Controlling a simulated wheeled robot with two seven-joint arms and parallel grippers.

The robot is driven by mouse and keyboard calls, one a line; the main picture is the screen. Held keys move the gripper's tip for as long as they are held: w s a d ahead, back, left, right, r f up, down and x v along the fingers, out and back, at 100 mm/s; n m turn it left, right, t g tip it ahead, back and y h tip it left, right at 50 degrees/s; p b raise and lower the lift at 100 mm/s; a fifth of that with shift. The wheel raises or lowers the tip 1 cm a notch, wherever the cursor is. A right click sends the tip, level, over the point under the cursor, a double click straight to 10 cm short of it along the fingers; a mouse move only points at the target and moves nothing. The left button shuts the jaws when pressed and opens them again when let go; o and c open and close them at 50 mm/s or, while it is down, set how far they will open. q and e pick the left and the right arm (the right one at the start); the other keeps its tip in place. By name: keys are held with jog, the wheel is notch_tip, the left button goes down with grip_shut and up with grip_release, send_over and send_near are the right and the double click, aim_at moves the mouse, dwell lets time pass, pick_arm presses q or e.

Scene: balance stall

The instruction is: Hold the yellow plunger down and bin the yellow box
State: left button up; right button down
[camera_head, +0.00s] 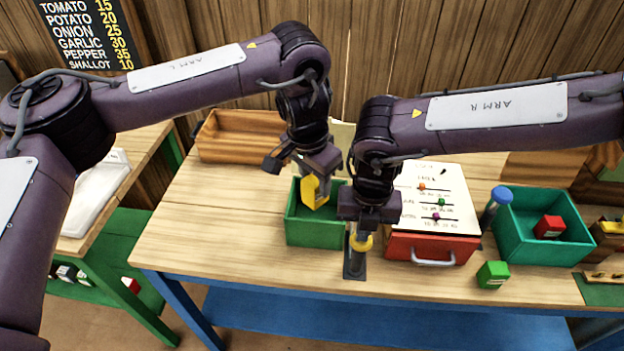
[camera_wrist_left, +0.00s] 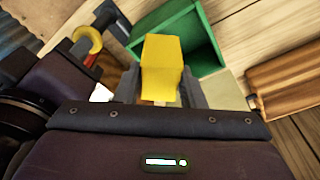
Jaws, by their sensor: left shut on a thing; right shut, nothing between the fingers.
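The yellow box (camera_head: 313,190) is between the fingers of my left gripper (camera_head: 318,180), which is shut on it. It is held over the green bin (camera_head: 315,232) on the table. In the left wrist view the yellow box (camera_wrist_left: 161,68) shows in the jaws, with the green bin (camera_wrist_left: 205,40) behind it. The yellow plunger also shows in the left wrist view (camera_wrist_left: 90,38).
A wooden tray (camera_head: 240,150) lies at the back left. To the right are a red drawer unit (camera_head: 432,248) with a sloped chart, a blue-capped plunger (camera_head: 500,196), a teal bin (camera_head: 545,250) holding a red box (camera_head: 549,227), and a green box (camera_head: 492,275). The front left tabletop is clear.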

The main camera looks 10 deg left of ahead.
pick_arm(q)
jog(key=shift+w+f, duration=0.95)
jog(key=shift+f, duration=0.25)
jog(key=shift+w+f, duration=0.95)
jog(key=shift+f, duration=0.25)
jog(key=o, duration=1.1)
jog(key=r, duration=0.4)
jog(key=s+r, duration=0.1)
jog(key=r, duration=0.3)
jog(key=a+r, duration=0.1)
jog(key=r, duration=0.3)
jog(key=shift+s+a, duration=0.1)
jog(key=shift+s, duration=0.1)
jog(key=shift+r+p, duration=3.65)
jog(key=shift+p, duration=0.05)
pick_arm(e)
notch_tip(320, 180, up, 10)
